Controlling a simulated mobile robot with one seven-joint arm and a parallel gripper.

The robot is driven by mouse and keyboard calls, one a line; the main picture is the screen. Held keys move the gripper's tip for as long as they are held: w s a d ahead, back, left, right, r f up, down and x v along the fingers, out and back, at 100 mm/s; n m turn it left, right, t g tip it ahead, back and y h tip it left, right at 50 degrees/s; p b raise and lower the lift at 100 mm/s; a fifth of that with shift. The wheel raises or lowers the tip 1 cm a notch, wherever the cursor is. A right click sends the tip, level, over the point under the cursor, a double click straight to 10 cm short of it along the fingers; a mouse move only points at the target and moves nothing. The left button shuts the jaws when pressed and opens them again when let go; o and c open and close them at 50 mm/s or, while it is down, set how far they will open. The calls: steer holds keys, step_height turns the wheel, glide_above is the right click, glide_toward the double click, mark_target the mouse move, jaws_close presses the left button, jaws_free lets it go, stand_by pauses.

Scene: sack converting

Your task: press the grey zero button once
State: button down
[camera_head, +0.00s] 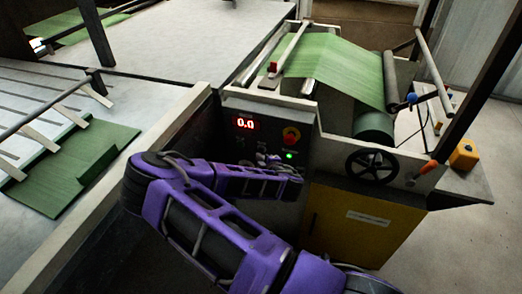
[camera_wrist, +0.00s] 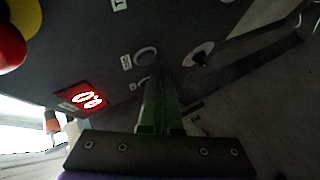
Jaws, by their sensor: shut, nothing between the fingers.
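The dark control panel (camera_head: 222,140) carries a red display reading 0.0 (camera_head: 245,123), which also shows in the wrist view (camera_wrist: 85,98). A round grey button (camera_wrist: 146,56) with a small white label sits on the panel in the wrist view. A second, smaller round control (camera_wrist: 143,83) with a label lies just below it, partly hidden by my fingers. The labels are too small to read, so I cannot tell which is the zero button. My gripper (camera_wrist: 160,82) is shut and empty, its green fingers pointing at the panel close to these controls. Contact cannot be made out.
A red and yellow emergency stop (camera_head: 291,136) and a lit green lamp (camera_head: 289,155) are on the panel. A rotary knob (camera_wrist: 200,54) is right of the grey button. A black handwheel (camera_head: 371,165) and green web (camera_head: 335,68) stand right of the panel.

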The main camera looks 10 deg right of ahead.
steer(key=s+a, duration=0.1)
steer(key=s, duration=0.2)
steer(key=s+a, duration=0.1)
steer(key=shift+s+a, duration=0.15)
steer(key=shift+a, duration=0.15)
stand_by(0.7)
